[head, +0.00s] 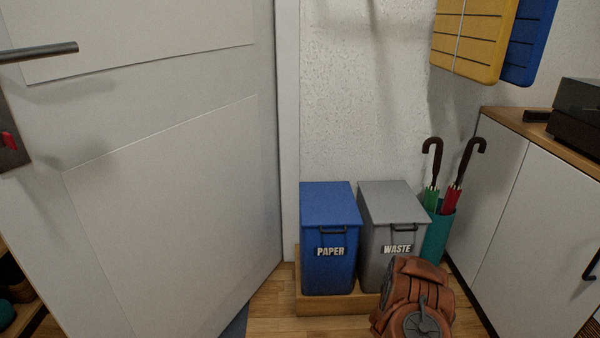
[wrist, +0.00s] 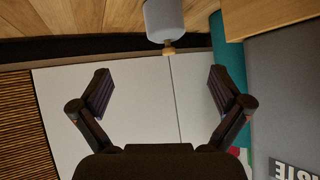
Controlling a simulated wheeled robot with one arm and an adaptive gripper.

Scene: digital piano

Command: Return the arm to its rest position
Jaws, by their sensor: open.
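My gripper (wrist: 161,92) shows in the wrist view with its two dark fingers spread wide apart. Nothing is between the fingers, and a pale cabinet front (wrist: 105,110) lies behind them. The gripper is not seen in the head view. The arm's whole pose cannot be told from these frames.
A blue paper bin (head: 329,245), a grey waste bin (head: 392,225) and a teal umbrella stand (head: 439,232) stand by the wall. A white door (head: 160,180) is at left, a white cabinet (head: 540,220) at right. Yellow (head: 470,40) and blue (head: 528,45) panels hang above.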

